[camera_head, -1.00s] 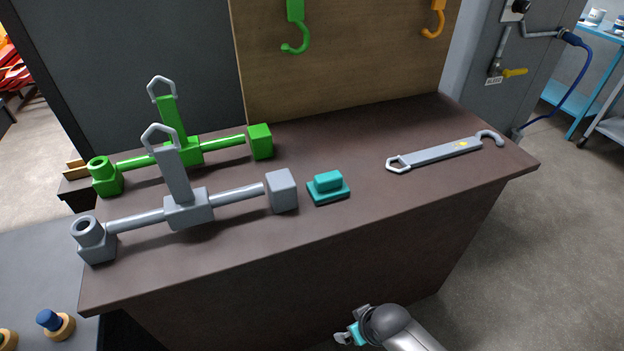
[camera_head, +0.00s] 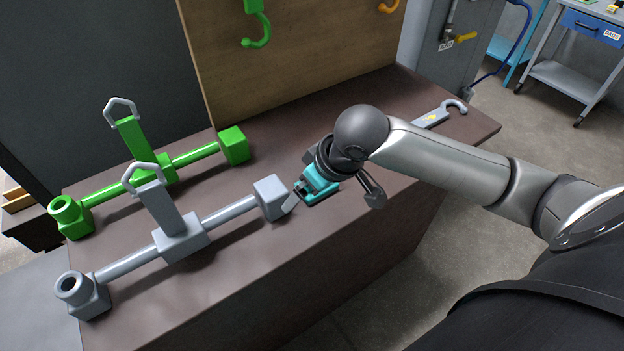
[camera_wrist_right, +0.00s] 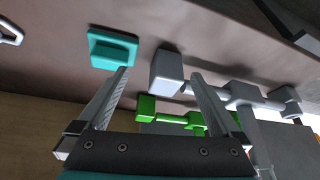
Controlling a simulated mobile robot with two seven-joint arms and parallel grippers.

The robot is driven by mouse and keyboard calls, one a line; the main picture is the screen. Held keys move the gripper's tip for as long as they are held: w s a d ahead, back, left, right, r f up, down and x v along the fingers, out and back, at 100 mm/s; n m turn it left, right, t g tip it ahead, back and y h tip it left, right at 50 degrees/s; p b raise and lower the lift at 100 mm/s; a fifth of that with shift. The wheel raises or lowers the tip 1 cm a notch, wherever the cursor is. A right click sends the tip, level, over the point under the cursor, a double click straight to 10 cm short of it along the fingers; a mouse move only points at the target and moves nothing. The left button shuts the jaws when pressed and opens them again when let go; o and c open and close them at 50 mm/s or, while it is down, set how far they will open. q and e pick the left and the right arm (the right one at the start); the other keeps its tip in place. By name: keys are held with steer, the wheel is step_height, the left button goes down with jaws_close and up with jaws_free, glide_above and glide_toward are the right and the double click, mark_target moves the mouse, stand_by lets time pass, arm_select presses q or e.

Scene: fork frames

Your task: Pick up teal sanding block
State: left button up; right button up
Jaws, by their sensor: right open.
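The teal sanding block (camera_wrist_right: 112,48) lies on the brown bench top, a wide base with a smaller raised part. In the right wrist view it is up and left, by the tip of the left finger and mostly outside the gap between the fingers. My right gripper (camera_wrist_right: 160,76) is open and empty. In the head view my right gripper (camera_head: 331,194) is low over the bench beside the grey cube end, and it largely hides the block. Its own teal part makes the block's outline hard to tell there. My left gripper is not in view.
A grey bar fixture (camera_head: 180,238) with a cube end stands close left of the gripper. A green one (camera_head: 155,168) stands behind it. A grey hooked tool (camera_head: 437,115) lies to the right, partly behind my arm. The front of the bench top (camera_head: 225,290) is bare.

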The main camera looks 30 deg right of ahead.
steer(key=w+d+r+m+h, duration=0.1)
steer(key=w+d+r+m, duration=0.1)
steer(key=d+r, duration=0.6)
steer(key=shift+m, duration=0.3)
steer(key=b+x, duration=0.1)
steer(key=x, duration=0.4)
steer(key=b+x, duration=0.1)
steer(key=x, duration=0.3)
steer(key=shift+s+f, duration=0.1)
steer(key=shift+f, duration=0.35)
steer(key=shift+b+x, duration=0.85)
steer(key=shift+x, duration=1.8)
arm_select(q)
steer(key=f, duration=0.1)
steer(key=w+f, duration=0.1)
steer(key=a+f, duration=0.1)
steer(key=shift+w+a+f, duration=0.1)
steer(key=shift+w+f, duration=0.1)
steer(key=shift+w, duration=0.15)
arm_select(e)
steer(key=shift+s+a, duration=0.1)
steer(key=shift+c, duration=0.2)
steer(key=c, duration=1.3)
arm_select(q)
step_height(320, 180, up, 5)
steer(key=p, duration=0.4)
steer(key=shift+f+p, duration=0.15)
steer(key=shift+p, duration=0.2)
arm_select(e)
step_height(320, 180, up, 20)
